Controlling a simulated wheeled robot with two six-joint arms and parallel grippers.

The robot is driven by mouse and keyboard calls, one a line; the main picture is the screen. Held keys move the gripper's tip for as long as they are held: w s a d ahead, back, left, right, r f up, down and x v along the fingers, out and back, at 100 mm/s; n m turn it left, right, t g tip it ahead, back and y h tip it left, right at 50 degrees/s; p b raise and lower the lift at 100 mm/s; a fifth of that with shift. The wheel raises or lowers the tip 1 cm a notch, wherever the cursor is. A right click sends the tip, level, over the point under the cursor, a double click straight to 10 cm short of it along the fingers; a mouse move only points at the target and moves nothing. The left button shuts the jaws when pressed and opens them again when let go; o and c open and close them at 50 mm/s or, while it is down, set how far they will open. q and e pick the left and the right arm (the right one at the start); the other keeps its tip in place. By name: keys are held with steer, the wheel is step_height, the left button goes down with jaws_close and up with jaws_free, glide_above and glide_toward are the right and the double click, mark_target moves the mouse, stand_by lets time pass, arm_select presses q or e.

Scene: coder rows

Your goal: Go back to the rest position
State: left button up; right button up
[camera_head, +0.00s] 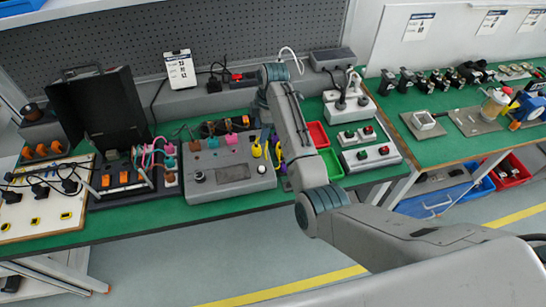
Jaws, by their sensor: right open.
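My right arm comes in from the lower right, bends at the elbow over the front of the bench and reaches up over the green bench top (130,225). My right gripper (268,143) is small and partly hidden by my own forearm. It is open, beside the right end of a grey control box (225,165), near yellow and purple plugs. I cannot tell whether it touches anything, and I see nothing held in it. My left gripper is not in view.
An open black case (100,110) stands at the left. Red (318,134) and green (331,163) bins and a grey button box (370,152) lie right of my forearm. A second green bench (450,145) stands at the right. The floor in front is clear.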

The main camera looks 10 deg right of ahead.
steer(key=s+d+f+m+t, duration=0.1)
steer(key=s+d+f+m, duration=0.25)
steer(key=s, duration=0.25)
steer(key=s+d+f+m+h, duration=0.1)
steer(key=s+d+f+m, duration=0.1)
steer(key=s+d, duration=0.25)
steer(key=s+d+f+m+t, duration=0.1)
steer(key=s+d+f+m, duration=0.2)
steer(key=s, duration=0.3)
steer(key=s+d+r+m+t+h, duration=0.1)
steer(key=s+d+r+m, duration=0.15)
steer(key=s, duration=0.55)
steer(key=s+d+r+m, duration=0.1)
steer(key=s+d+m, duration=0.15)
steer(key=s, duration=0.55)
steer(key=s+d+r+m+t+h, duration=0.15)
steer(key=s+m, duration=0.25)
steer(key=s, duration=0.5)
step_height(320, 180, down, 33)
steer(key=d+g+b, duration=0.2)
steer(key=d+b, duration=0.1)
steer(key=b, duration=0.1)
steer(key=s+f+b, duration=0.2)
steer(key=s+f, duration=0.7)
steer(key=f, duration=0.3)
steer(key=s+d+f+g+b, duration=0.1)
steer(key=s+f, duration=0.9)
steer(key=f, duration=0.1)
steer(key=shift+f+b, duration=0.35)
